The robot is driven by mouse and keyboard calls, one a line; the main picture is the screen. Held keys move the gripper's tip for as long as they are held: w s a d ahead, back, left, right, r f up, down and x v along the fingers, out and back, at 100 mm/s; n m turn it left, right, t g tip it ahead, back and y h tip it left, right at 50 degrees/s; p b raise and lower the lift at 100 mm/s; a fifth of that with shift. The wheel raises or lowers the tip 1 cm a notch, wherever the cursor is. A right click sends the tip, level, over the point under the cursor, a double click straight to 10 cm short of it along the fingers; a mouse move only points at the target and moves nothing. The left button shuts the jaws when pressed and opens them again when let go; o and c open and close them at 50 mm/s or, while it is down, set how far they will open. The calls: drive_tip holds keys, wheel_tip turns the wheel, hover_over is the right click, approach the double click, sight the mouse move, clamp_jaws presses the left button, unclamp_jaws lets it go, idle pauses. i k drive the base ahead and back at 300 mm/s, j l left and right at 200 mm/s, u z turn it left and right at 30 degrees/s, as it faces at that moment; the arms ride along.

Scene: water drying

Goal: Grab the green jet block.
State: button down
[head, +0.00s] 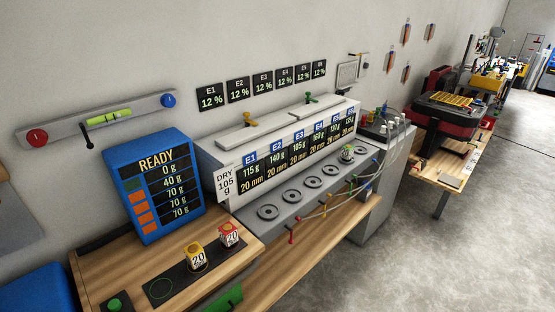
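A small block with a green top and pale sides (347,153) sits on the grey ledge of the drying unit, toward its right end; it is the likeliest green jet block. Two similar blocks, each marked 20, stand on the dark strip of the wooden bench: a yellow one (197,258) and a red one (229,235). An empty green ring (160,289) lies left of the yellow block. My gripper is not in view.
The drying unit (216,157) has several empty round seats and coloured levers along its front. A blue READY display (144,228) stands at left. A green button (114,304) is at the bench corner. Open grey floor (460,235) lies at right.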

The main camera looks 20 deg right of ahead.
sight(348, 150)
drive_tip(key=z, duration=0.5)
drive_tip(key=i+l+u, duration=0.1)
drive_tip(key=i, duration=0.3)
drive_tip(key=i+l+u, duration=0.2)
drive_tip(key=i+l, duration=0.2)
drive_tip(key=l, duration=0.25)
drive_tip(key=i+l+u, duration=0.2)
drive_tip(key=i+l, duration=0.2)
drive_tip(key=l, duration=0.3)
drive_tip(key=i+l+u, duration=0.1)
drive_tip(key=l, duration=0.25)
drive_tip(key=i+l+u, duration=0.1)
drive_tip(key=l, duration=0.25)
drive_tip(key=l+u, duration=0.15)
drive_tip(key=l, duration=0.75)
drive_tip(key=i, duration=0.05)
